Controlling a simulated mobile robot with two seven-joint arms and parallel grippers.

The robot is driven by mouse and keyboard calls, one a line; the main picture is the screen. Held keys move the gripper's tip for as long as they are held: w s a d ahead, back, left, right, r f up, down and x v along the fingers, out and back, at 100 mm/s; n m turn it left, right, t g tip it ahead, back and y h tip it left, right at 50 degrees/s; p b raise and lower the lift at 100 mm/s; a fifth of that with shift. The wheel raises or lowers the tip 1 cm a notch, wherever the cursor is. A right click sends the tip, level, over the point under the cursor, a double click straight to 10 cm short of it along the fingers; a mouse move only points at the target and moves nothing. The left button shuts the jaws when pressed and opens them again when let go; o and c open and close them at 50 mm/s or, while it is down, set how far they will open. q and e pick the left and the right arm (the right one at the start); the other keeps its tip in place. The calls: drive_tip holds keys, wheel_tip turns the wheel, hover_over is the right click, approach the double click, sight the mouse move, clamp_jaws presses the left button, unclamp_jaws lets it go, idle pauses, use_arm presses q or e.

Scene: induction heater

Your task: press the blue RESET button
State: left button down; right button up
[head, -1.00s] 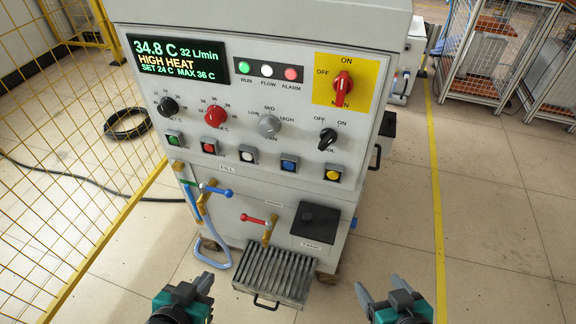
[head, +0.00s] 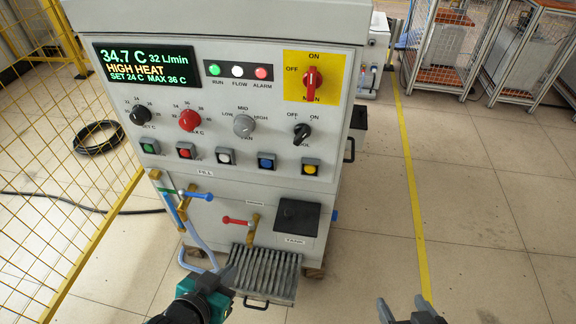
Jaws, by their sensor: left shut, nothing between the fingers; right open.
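The blue button (head: 266,161) is in the lower row on the machine's front panel (head: 200,75), between the white button (head: 225,156) and the yellow button (head: 310,168). Its label is too small to read. My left gripper (head: 226,272) is shut and empty, low in front of the slatted tray and well below the blue button. My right gripper (head: 400,304) is open and empty at the bottom edge, right of the machine, over the floor. Neither gripper touches the panel.
The display (head: 148,66) reads 34.7 C and HIGH HEAT. Knobs, a red main switch (head: 311,83), a blue-handled valve (head: 196,194) and a red-handled valve (head: 238,222) stick out of the front. A slatted tray (head: 268,275) juts out below.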

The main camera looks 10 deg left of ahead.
drive_tip(key=shift+w, duration=0.1)
drive_tip(key=shift+w, duration=0.1)
drive_tip(key=shift+w+r, duration=0.2)
drive_tip(key=shift+w, duration=0.05)
idle(0.3)
drive_tip(key=shift+s+f, duration=0.1)
drive_tip(key=shift+s, duration=0.1)
idle(0.4)
idle(0.7)
